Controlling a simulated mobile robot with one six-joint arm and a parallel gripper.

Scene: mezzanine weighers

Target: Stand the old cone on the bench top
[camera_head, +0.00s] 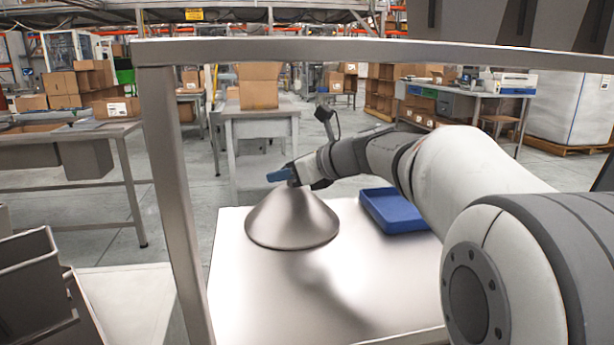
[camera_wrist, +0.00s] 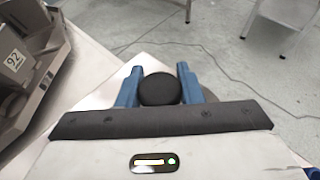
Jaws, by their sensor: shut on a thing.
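The old cone (camera_head: 292,220) is a dull grey-brown metal cone with a wide base and a narrow top. It is upright at the bench top (camera_head: 270,290), a pale shiny surface, toward its far left part. I cannot tell whether its base touches the surface. My gripper (camera_head: 288,176) is at the cone's top from behind and to the right, with blue fingers. In the wrist view, the two blue fingers (camera_wrist: 159,86) are on either side of the cone's dark round top (camera_wrist: 159,90), shut on it. The cone's lower part is mostly hidden there.
A blue tray (camera_head: 393,211) lies on the bench to the right of the cone. A metal frame (camera_head: 180,200) with an upright post and top bar stands around the bench. Grey bins (camera_head: 35,290) stand at the lower left. The front of the bench top is clear.

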